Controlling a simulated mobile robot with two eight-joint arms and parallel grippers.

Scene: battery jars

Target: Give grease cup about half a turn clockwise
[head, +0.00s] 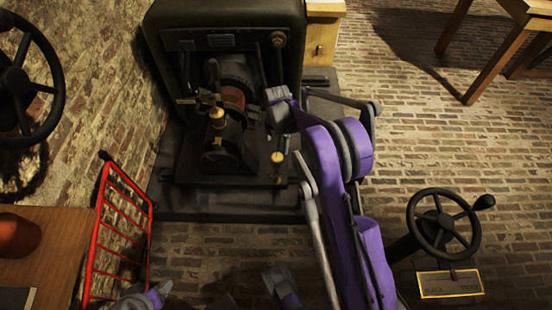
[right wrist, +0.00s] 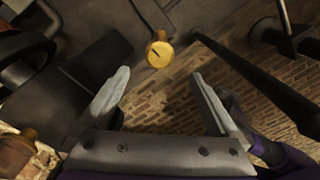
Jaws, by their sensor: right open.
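A brass grease cup (head: 277,157) with a round cap stands on a thin dark stem at the front right of the dark machine. In the right wrist view its yellow cap (right wrist: 159,52) bears a dark mark and lies beyond my fingertips, roughly midway between them. My right gripper (right wrist: 155,85) is open and empty, its two grey fingers apart from the cap. In the head view the right gripper (head: 279,108) is near the machine, above the cup in the picture.
Another brass cap (head: 217,113) sits on the machine (head: 228,150) to the left. A black handwheel (head: 443,222) with a brass plate (head: 450,283) stands at the right. A red rack (head: 118,225) and wooden table (head: 55,250) are at the left. Brick floor between is open.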

